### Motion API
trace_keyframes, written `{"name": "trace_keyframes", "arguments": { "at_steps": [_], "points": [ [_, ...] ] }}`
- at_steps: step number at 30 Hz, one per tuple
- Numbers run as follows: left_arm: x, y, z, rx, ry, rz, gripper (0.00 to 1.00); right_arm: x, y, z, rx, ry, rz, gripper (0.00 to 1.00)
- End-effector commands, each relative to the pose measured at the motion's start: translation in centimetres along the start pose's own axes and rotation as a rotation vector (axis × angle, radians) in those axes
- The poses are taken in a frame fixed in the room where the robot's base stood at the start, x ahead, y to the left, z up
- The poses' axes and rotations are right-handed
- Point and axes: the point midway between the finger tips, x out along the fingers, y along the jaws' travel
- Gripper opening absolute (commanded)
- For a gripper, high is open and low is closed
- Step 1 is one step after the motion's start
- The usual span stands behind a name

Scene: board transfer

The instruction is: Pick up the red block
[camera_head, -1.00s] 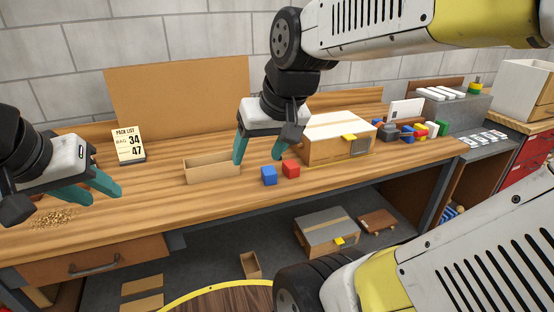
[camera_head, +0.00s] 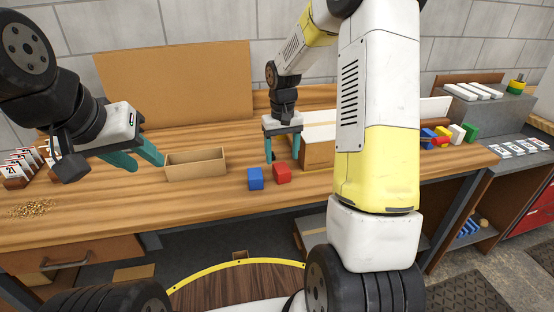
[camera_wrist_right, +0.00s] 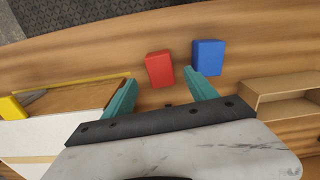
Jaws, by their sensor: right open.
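The red block (camera_head: 282,173) lies on the wooden workbench, just right of the blue block (camera_head: 255,179). In the right wrist view the red block (camera_wrist_right: 159,68) shows just beyond the open fingertips, between their lines, with the blue block (camera_wrist_right: 208,57) to its right. My right gripper (camera_head: 282,158) is open and empty, fingers pointing down, behind the red block. It shows in the right wrist view (camera_wrist_right: 160,88) too. My left gripper (camera_head: 146,163) hangs left of the small open box, its fingers apart with nothing visible between them.
A small open cardboard box (camera_head: 197,168) stands left of the blocks. A larger cardboard box (camera_head: 318,153) with a white top stands close to the right gripper. Grains (camera_head: 32,209) lie at the bench's left. Bench in front of the blocks is clear.

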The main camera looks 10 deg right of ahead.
Motion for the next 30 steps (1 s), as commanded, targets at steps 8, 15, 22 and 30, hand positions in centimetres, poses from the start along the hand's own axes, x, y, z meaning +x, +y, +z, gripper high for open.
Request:
{"name": "trace_keyframes", "arguments": {
  "at_steps": [8,15,22,30],
  "points": [
    [0.0,0.0,0.0,0.000,0.000,0.000,0.36,3.6,0.0,0.0,-0.001,-0.004,-0.001,0.66],
    [0.0,0.0,0.0,0.000,0.000,0.000,0.36,6.5,0.0,-0.1,0.000,-0.001,-0.001,0.66],
    [0.0,0.0,0.0,0.000,0.000,0.000,0.36,6.7,0.0,-0.1,0.001,0.001,-0.001,0.66],
    [0.0,0.0,0.0,0.000,0.000,0.000,0.36,6.7,0.0,-0.1,0.000,0.001,-0.001,0.19]
  ]
}}
